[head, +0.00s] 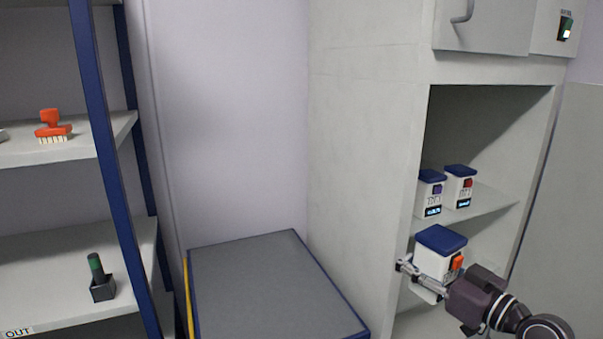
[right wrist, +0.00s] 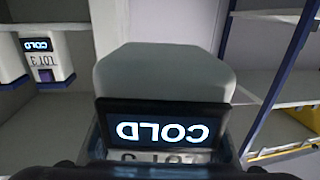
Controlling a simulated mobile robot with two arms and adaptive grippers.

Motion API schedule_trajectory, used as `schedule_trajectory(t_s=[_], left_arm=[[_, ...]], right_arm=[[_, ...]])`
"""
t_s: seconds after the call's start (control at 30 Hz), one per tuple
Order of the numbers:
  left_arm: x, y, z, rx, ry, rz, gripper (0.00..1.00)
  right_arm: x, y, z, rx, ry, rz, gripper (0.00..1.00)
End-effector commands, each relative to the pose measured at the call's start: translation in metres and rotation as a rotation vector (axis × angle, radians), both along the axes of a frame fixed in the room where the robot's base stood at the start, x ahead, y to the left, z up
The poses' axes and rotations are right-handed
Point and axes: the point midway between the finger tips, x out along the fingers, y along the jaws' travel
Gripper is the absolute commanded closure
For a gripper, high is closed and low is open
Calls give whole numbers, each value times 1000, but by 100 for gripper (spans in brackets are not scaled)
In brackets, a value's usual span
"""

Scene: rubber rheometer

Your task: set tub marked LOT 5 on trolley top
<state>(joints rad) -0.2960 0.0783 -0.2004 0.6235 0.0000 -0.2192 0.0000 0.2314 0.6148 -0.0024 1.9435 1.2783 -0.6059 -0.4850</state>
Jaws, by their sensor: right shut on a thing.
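A white tub with a blue lid and an orange tag (head: 431,262) is in my right gripper (head: 425,281), upright in front of the cabinet's lower opening. In the right wrist view the tub (right wrist: 163,75) appears upside down, with a lit COLD display. The trolley top (head: 265,285) is a grey, empty surface with blue edges, to the left of the gripper. My left gripper is out of view.
Two similar tubs, one with a purple tag (head: 429,196) and one with a red tag (head: 459,188), stand on the cabinet shelf (head: 495,206). A blue-framed rack on the left holds an orange brush (head: 52,128) and a green-topped item (head: 100,280).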

Motion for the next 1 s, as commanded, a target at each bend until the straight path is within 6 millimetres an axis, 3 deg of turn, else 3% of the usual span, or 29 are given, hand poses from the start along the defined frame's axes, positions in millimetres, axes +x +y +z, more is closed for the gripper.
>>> schedule_trajectory(t_s=[0.03,0.2,0.4,0.67,1.0], left_arm=[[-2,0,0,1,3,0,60],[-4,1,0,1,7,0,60],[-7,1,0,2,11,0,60],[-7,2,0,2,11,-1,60],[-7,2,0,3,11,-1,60]], right_arm=[[-12,14,-19,8,5,5,100],[-49,47,-66,8,4,-6,100],[-97,71,-101,11,3,-63,100],[-158,78,-126,8,6,-192,100],[-228,57,-136,-4,5,-421,100]])
